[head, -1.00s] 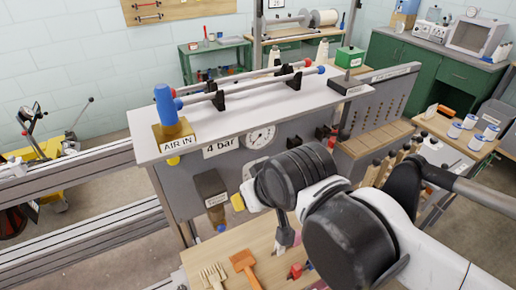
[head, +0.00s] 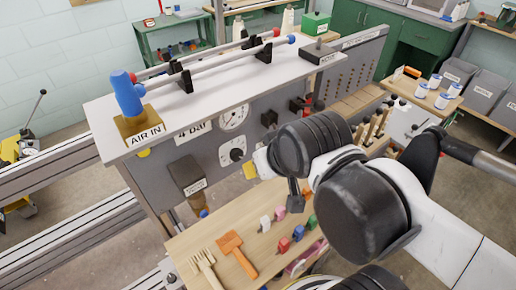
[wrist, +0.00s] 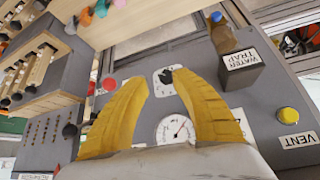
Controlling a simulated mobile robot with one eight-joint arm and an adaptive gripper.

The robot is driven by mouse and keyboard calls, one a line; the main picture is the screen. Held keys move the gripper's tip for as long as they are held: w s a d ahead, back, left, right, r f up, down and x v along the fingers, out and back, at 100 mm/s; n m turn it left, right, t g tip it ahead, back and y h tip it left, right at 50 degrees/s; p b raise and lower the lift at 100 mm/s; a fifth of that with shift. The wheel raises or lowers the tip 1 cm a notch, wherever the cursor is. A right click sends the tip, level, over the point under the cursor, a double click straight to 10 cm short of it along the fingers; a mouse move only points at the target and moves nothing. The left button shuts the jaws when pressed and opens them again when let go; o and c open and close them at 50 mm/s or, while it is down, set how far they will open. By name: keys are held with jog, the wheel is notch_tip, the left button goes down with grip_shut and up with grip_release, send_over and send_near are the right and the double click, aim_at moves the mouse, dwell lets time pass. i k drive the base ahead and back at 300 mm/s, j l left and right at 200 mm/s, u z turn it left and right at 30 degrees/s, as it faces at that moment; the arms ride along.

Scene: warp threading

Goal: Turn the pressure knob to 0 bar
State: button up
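The pressure knob (head: 236,154) is a black knob on a white dial plate, on the grey panel under the "4 bar" label (head: 193,131). In the wrist view the knob (wrist: 166,77) shows between the tips of my two yellow fingers. My gripper (wrist: 162,76) is open, one finger on each side of the knob in the picture. I cannot tell whether they touch it. In the head view one yellow finger (head: 250,171) shows just right of and below the dial. The pressure gauge (head: 233,117) sits above the knob; it also shows in the wrist view (wrist: 175,130).
The water trap (head: 187,175) hangs left of the knob. A yellow vent button (wrist: 288,115) is on the panel's edge. Black and red knobs (head: 297,104) lie to the right. A wooden bench top (head: 190,240) with a comb, brush and coloured pieces lies below.

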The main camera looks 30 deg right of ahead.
aim_at(236, 155)
jog(key=k+j, duration=0.2)
jog(key=k+j+u, duration=0.1)
jog(key=j, duration=0.3)
jog(key=k+j+u, duration=0.1)
jog(key=k+j, duration=0.35)
jog(key=j, duration=0.25)
jog(key=i, duration=0.5)
jog(key=j+u, duration=0.05)
jog(key=j, duration=0.05)
